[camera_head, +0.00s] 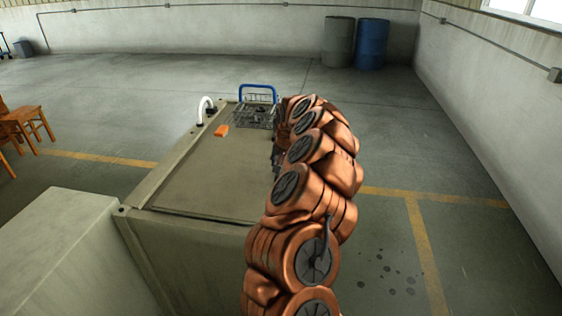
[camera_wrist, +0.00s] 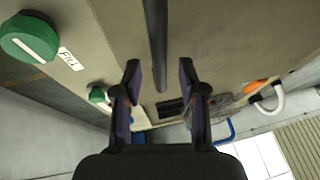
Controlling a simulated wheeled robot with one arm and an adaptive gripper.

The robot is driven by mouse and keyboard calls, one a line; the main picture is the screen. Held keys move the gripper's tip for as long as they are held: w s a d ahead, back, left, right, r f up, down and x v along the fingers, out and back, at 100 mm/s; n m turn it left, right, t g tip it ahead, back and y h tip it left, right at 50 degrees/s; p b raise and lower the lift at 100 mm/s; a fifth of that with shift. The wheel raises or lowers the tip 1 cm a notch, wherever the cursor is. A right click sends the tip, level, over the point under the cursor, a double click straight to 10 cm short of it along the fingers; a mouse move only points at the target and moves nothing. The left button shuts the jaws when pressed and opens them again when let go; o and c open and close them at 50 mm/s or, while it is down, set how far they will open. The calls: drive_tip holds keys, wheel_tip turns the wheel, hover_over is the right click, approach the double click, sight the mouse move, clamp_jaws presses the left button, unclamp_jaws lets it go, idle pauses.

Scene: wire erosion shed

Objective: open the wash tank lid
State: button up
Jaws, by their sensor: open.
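The wash tank (camera_head: 143,247) is a beige box in the head view. Its flat lid (camera_head: 205,180) lies level and looks closed. In the wrist view my gripper (camera_wrist: 160,70) is open, with a dark bar (camera_wrist: 156,40), seemingly the lid handle, lined up between its two fingers. I cannot tell whether the fingers touch the bar. Green knobs, one large (camera_wrist: 30,38) and one small (camera_wrist: 99,94), sit on the tank's face, with a "FILL" label (camera_wrist: 70,59) by the large one. In the head view my copper arm hides the gripper and the tank's right side.
A wire basket with a blue handle (camera_head: 258,90), an orange item (camera_head: 221,130) and a white bent pipe (camera_head: 203,107) are at the tank's far end. A pale block (camera_head: 60,240) stands at left. Floor to the right is open.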

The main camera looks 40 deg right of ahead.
drive_tip(key=shift+f, duration=0.2)
clamp_jaws()
idle(0.3)
idle(0.3)
